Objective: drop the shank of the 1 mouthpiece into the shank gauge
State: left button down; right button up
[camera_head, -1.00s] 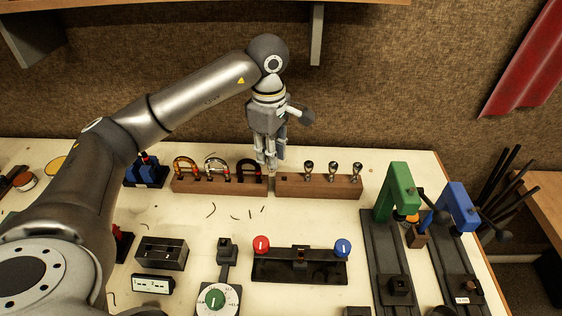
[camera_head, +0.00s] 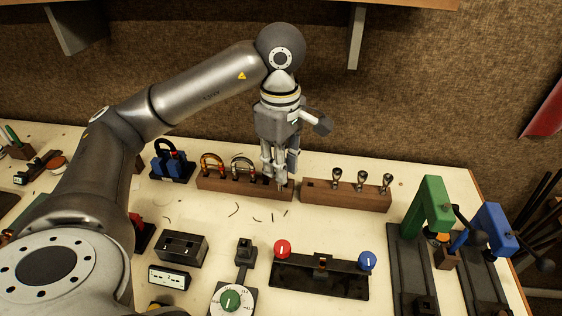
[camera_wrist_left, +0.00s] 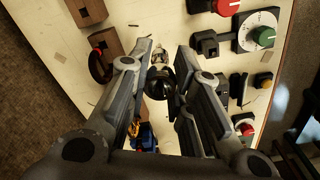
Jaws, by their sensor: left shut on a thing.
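My left gripper (camera_head: 280,184) points down in front of the right end of the slide rack. Its fingers are shut on a small dark and silver piece, which looks like a mouthpiece (camera_wrist_left: 158,82) in the left wrist view. Its silver end points away from the fingers; the fingers hide much of it in the head view. Three more mouthpieces (camera_head: 362,180) stand in the wooden rack (camera_head: 345,198) on the right. A black socket block (camera_head: 245,250) is joined to a green-knobbed dial (camera_head: 230,300); it may be the shank gauge, but I cannot tell surely. My right gripper is not in view.
The slide rack (camera_head: 228,186) holds curved slides. A black block with openings (camera_head: 181,247) and a small display (camera_head: 169,277) stand front left. A bar with red and blue knobs (camera_head: 320,275) lies in front, green and blue presses at right. The middle is mostly clear.

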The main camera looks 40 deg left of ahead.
pick_arm(q)
jog(key=shift+r+p, duration=1.9)
jog(key=shift+r, duration=0.4)
jog(key=shift+f, duration=0.1)
